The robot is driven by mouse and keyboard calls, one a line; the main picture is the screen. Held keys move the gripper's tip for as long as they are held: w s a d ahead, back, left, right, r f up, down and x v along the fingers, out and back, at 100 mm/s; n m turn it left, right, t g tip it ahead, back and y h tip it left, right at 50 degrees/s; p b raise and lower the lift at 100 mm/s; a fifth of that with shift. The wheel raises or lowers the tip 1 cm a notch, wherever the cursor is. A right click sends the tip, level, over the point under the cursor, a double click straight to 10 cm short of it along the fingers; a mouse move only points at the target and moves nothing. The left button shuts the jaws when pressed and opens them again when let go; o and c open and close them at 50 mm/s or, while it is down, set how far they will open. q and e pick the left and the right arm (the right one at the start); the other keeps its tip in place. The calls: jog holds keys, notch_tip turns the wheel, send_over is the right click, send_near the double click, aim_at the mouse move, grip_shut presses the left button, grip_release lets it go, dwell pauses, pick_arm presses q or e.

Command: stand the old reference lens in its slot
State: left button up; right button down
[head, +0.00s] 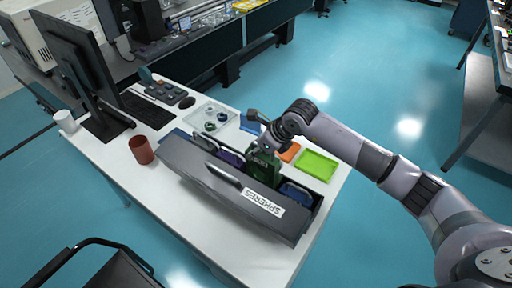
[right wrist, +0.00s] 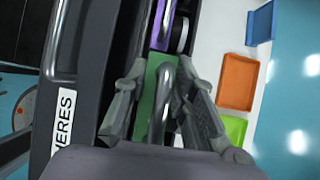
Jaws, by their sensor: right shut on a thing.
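A long dark grey case (head: 222,181) marked SPHERES lies across the white table, with several coloured plates in a row in its slots. My right gripper (head: 268,147) is over the case, shut on a dark green holder (head: 262,168). In the right wrist view the green holder (right wrist: 153,75) and its metal handle lie between the fingers (right wrist: 160,92). The holder's lower part is hidden by the case wall, so I cannot tell how deep it sits. A purple plate (right wrist: 163,22) is beside it in the row. I cannot make out which piece is the old reference lens. My left gripper is out of view.
A clear tray (head: 198,117) with round glass pieces lies behind the case. A blue tray (head: 250,124), an orange tray (head: 291,152) and a lime green tray (head: 317,165) lie along the far edge. A red-brown cup (head: 142,150), monitor (head: 75,62) and keyboard (head: 147,108) are at left.

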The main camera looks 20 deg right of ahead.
aim_at(256, 171)
jog(key=shift+f+b, duration=1.35)
jog(key=shift+f, duration=1.2)
pick_arm(q)
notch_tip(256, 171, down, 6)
jog(key=b, duration=0.3)
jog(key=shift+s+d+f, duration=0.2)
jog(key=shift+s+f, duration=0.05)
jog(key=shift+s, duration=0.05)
pick_arm(e)
jog(key=shift+f, duration=1.9)
pick_arm(q)
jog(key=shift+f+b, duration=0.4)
jog(key=shift+b, duration=0.25)
pick_arm(e)
jog(key=shift+f, duration=0.4)
jog(key=c, duration=1.6)
grip_release()
jog(key=o, duration=0.3)
jog(key=shift+o, duration=0.3)
jog(key=shift+s+f, duration=0.1)
